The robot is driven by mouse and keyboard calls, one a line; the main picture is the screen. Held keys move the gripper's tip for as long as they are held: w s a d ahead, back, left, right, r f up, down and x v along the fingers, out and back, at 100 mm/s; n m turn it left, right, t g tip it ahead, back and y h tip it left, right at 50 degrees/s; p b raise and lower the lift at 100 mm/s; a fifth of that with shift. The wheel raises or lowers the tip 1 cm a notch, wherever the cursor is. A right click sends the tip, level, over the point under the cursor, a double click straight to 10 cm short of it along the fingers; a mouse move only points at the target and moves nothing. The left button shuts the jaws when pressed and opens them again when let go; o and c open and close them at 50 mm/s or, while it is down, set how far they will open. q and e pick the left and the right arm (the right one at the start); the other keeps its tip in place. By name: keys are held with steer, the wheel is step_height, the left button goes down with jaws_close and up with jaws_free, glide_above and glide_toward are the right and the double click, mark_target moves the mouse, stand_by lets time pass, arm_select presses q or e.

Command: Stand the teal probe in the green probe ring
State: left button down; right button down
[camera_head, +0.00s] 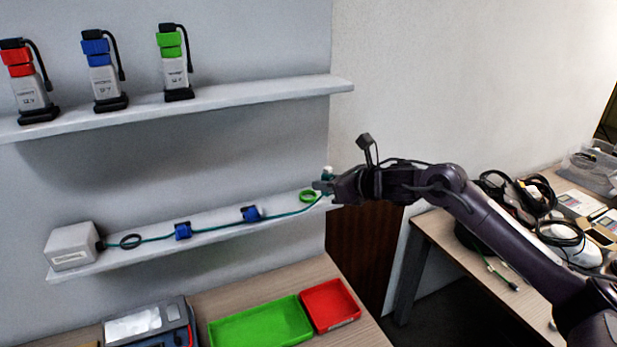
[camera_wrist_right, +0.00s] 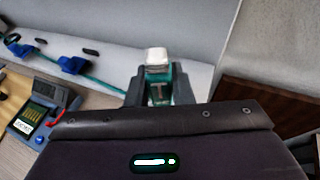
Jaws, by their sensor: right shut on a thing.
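The teal probe (camera_wrist_right: 157,82) with a white top is held between the fingers of my right gripper (camera_wrist_right: 160,88) in the right wrist view. In the head view, my right gripper (camera_head: 325,186) is at the right end of the lower shelf, with the probe's white top (camera_head: 327,170) showing above it. The green probe ring (camera_head: 307,196) lies on the lower shelf just left of the gripper. A teal cable (camera_head: 285,215) runs along the shelf to the probe side. My left gripper is not in view.
The cable passes two blue clips (camera_head: 183,231) (camera_head: 250,213) and a black ring (camera_head: 130,241) to a white box (camera_head: 72,246). The upper shelf (camera_head: 250,94) holds red, blue and green devices. A green tray (camera_head: 262,326) and red tray (camera_head: 330,305) sit below.

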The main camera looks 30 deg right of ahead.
steer(key=w, duration=0.1)
steer(key=w+a+p, duration=0.1)
steer(key=w, duration=0.1)
steer(key=w+p, duration=0.1)
steer(key=w, duration=0.1)
steer(key=shift+a+r, duration=0.2)
steer(key=shift+a, duration=0.15)
steer(key=shift+w+a+f, duration=0.1)
steer(key=shift+w+a, duration=0.05)
steer(key=shift+w, duration=0.15)
steer(key=shift+w+f+p, duration=0.1)
steer(key=shift+f+p, duration=0.15)
steer(key=shift+p, duration=0.1)
step_height(320, 180, down, 2)
steer(key=shift+f+p, duration=0.1)
steer(key=shift+p, duration=0.8)
steer(key=shift+f, duration=0.5)
steer(key=shift+f+b, duration=0.25)
steer(key=shift+b, duration=0.05)
steer(key=c, duration=1.3)
jaws_free()
steer(key=shift+r, duration=0.1)
steer(key=shift+r, duration=0.1)
